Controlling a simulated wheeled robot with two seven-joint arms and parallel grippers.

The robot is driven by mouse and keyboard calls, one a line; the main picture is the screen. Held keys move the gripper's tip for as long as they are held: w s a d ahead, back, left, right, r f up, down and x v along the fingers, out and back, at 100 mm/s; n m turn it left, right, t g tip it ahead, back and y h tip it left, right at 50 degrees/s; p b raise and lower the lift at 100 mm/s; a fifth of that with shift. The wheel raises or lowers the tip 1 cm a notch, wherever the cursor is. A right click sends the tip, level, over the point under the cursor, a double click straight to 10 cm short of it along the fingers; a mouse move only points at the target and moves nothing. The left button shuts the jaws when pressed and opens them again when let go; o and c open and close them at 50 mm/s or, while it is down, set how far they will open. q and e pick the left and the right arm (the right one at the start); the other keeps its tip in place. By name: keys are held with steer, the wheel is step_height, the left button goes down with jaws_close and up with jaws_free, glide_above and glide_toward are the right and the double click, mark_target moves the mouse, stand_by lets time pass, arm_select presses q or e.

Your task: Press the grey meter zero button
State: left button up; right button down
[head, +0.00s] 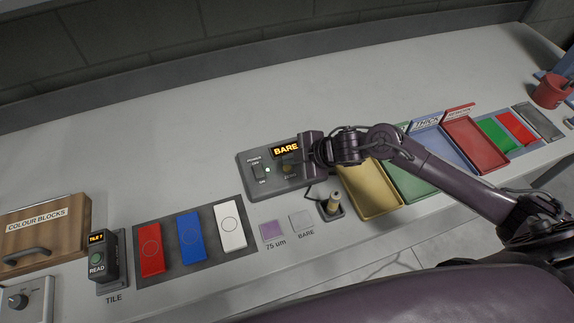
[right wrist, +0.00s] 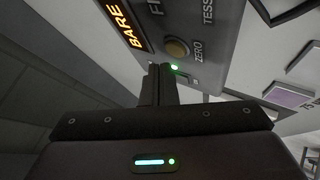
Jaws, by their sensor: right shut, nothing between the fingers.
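The grey meter (head: 246,170) lies on the bench with its display (head: 286,149) lit and reading BARE. A power switch and a small green light sit on its left part. Its round zero button (right wrist: 177,48) shows in the right wrist view as a tan-grey disc beside the word ZERO. My right gripper (head: 308,151) is over the meter's right side, partly covering it. In the right wrist view its shut, empty fingers (right wrist: 160,72) point toward the panel, with the tips just short of the button in the picture. I cannot tell whether they touch. My left gripper is out of view.
A probe (head: 332,205) stands in a holder below the meter. Purple 75 um and BARE plates (head: 301,220) lie left of it. Coloured trays (head: 367,192) stand right, under my arm. Red, blue and white blocks (head: 190,238) lie left beside a READ device (head: 98,258). The back bench is clear.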

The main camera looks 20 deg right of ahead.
step_height(320, 180, up, 5)
steer(key=p, duration=0.4)
steer(key=shift+f, duration=0.1)
stand_by(0.7)
